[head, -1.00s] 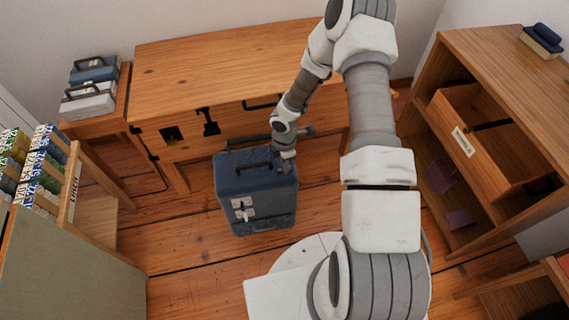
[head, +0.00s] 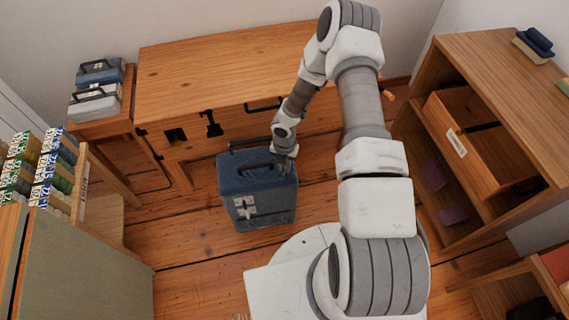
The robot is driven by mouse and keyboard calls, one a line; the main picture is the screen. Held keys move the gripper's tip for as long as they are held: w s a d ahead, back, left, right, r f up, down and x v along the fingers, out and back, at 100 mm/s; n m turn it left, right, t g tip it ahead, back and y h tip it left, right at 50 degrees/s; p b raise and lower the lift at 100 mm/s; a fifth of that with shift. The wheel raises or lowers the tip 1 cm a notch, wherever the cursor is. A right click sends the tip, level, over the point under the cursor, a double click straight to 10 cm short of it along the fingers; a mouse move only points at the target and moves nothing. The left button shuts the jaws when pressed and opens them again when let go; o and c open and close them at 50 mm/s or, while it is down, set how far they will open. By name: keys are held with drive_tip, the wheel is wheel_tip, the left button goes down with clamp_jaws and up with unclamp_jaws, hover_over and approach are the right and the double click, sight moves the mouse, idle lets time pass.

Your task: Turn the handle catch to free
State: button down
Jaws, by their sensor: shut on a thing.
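A dark blue case (head: 257,200) stands upright on the plank floor in front of the wooden desk. A dark carry handle (head: 257,164) lies along its top, and pale metal fittings (head: 246,206) show on its front face. My gripper (head: 284,166) points down at the right end of the case's top, beside the handle. Its fingers are shut on a small part there, apparently the handle catch. The fingers hide this part, so its turn position cannot be seen.
The wooden desk (head: 220,75) stands behind the case. A side table at left bears two cases (head: 97,88). A shelf unit (head: 480,65) with a pulled-out drawer (head: 468,150) stands at right. Bare floor lies left of the case.

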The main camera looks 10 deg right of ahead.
sight(284, 169)
drive_tip(key=n+p, duration=0.1)
drive_tip(key=n, duration=0.3)
drive_tip(key=shift+n, duration=0.4)
drive_tip(key=shift+p, duration=0.3)
drive_tip(key=c, duration=0.9)
unclamp_jaws()
wheel_tip(284, 169, up, 18)
drive_tip(key=p, duration=0.4)
drive_tip(key=shift+f+p, duration=0.25)
drive_tip(key=shift+p, duration=0.15)
